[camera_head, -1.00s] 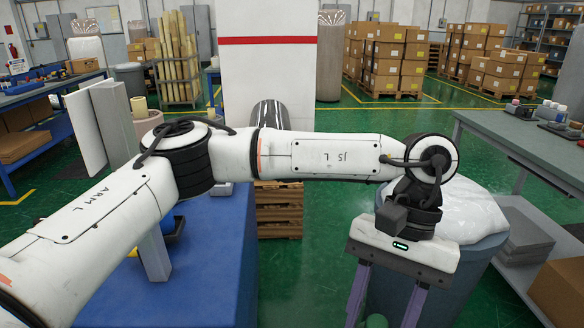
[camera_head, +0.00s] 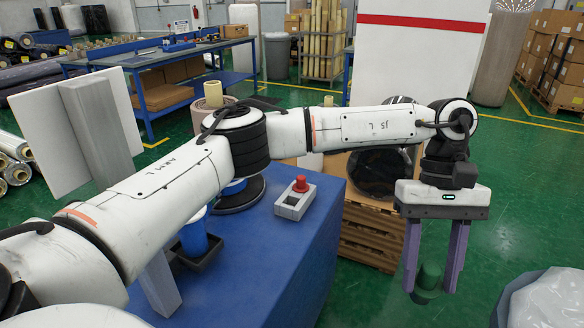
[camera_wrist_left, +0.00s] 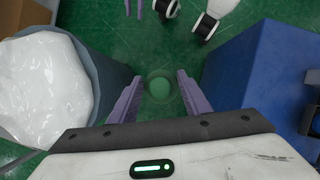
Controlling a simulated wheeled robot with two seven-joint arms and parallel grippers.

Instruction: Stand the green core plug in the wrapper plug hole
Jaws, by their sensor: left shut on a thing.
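My left gripper (camera_head: 430,284) is shut on the green core plug (camera_head: 429,277), high over the green floor, right of the blue bench. In the left wrist view the plug (camera_wrist_left: 159,88) shows as a round green end between the purple fingers. The wrapper plug hole cannot be made out. On the blue bench (camera_head: 290,262) a black round base (camera_head: 240,197) is partly hidden by my left arm. Two short purple bars at the top edge of the left wrist view look like my right gripper (camera_wrist_left: 133,7), cut off by the frame.
A grey control box with a red button (camera_head: 295,198) stands on the bench, near a blue cup (camera_head: 196,236). A drum with white plastic (camera_head: 547,297) is at the lower right. A dark roll (camera_head: 380,172) lies on pallets behind the bench.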

